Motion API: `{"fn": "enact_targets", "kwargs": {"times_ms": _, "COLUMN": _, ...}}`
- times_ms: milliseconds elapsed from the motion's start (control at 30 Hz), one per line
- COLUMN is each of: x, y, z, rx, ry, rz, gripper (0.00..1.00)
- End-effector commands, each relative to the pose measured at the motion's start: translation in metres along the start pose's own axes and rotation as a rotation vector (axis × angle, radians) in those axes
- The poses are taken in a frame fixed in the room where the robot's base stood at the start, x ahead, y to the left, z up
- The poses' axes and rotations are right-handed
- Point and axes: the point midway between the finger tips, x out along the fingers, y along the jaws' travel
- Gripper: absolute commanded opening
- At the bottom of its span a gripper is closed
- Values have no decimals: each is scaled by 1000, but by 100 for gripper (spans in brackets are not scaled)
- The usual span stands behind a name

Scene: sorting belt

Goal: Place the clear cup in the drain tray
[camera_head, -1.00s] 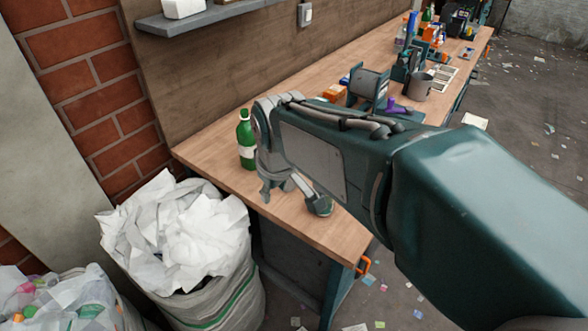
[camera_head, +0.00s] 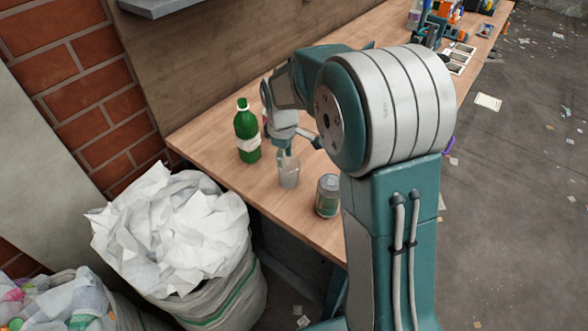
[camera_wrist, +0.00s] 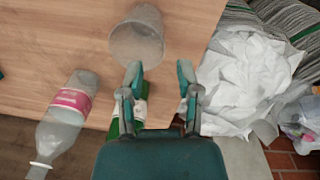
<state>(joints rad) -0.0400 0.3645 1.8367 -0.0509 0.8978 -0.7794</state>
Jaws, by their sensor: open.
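The clear cup (camera_head: 289,173) stands on the wooden workbench in the head view, just below my gripper (camera_head: 297,147). In the wrist view the cup (camera_wrist: 138,38) is beyond the fingertips, towards the top and left of centre. My gripper (camera_wrist: 159,72) is open there, with nothing between its two fingers. The cup looks empty and apart from the fingers, though the head view does not settle how close they are. I cannot make out a drain tray in either view.
A green bottle (camera_head: 246,132) and a grey-green can (camera_head: 328,196) stand near the cup. A clear bottle with a pink label (camera_wrist: 66,112) is left of my gripper in the wrist view. A sack of white paper (camera_head: 190,235) stands beside the bench (camera_head: 225,180).

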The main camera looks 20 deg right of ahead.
Motion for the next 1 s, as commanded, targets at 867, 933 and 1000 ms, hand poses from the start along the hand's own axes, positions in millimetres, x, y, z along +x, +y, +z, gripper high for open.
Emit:
{"fn": "enact_targets", "kwargs": {"times_ms": 867, "x": 98, "y": 1, "z": -5, "rx": 2, "ry": -1, "rz": -1, "gripper": 44}}
{"fn": "enact_targets", "kwargs": {"times_ms": 933, "x": 98, "y": 1, "z": -5, "rx": 2, "ry": -1, "rz": -1, "gripper": 44}}
{"fn": "enact_targets", "kwargs": {"times_ms": 1000, "x": 98, "y": 1, "z": -5, "rx": 2, "ry": -1, "rz": -1, "gripper": 40}}
